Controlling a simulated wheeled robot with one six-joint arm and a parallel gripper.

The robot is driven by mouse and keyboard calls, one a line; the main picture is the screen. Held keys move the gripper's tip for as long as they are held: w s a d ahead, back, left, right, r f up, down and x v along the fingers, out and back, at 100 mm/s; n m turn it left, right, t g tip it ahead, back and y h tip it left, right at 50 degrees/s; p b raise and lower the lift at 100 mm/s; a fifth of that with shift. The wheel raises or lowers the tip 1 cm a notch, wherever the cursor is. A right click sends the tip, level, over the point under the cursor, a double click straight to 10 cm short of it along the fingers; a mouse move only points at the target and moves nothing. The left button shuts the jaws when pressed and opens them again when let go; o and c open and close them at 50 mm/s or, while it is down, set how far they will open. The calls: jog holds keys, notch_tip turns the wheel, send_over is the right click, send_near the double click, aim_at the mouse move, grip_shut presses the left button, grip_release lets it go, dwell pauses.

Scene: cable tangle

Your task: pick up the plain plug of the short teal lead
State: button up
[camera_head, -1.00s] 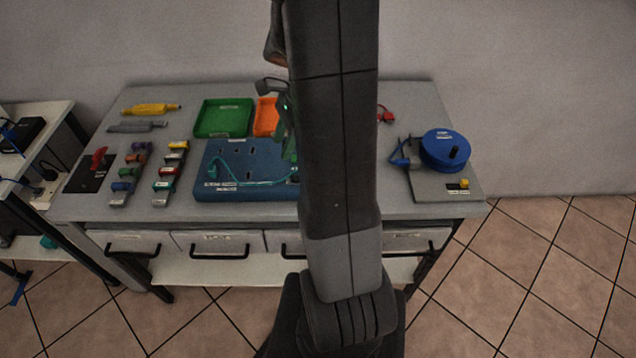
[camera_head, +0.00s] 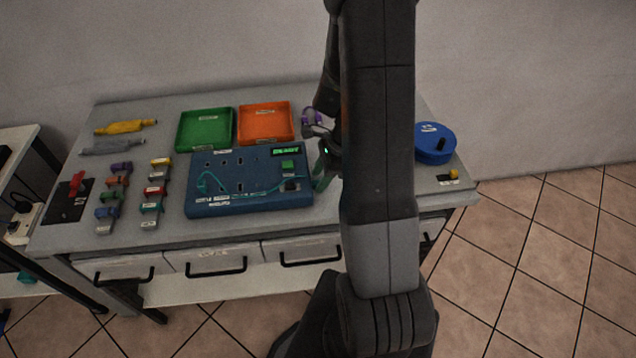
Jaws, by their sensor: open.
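The short teal lead (camera_head: 250,193) lies curved across the blue board (camera_head: 225,208) on the workbench. Its left end is a small teal loop or plug (camera_head: 204,181); its right end runs to a dark block (camera_head: 291,185) at the board's right side. I cannot tell from this size which end is the plain plug. My gripper (camera_head: 323,178) hangs just right of the board, partly hidden behind my arm. It is open, apart from the lead, with nothing visible in it.
A green tray (camera_head: 181,140) and an orange tray (camera_head: 240,139) stand behind the board. Several coloured clips stand in rows to the left, near a red-handled switch (camera_head: 76,183).

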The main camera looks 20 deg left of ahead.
jog(key=shift+s+a+f, duration=0.1)
jog(key=shift+a+f, duration=0.05)
jog(key=shift+f, duration=0.3)
grip_shut()
notch_tip(320, 180, up, 10)
dwell(0.6)
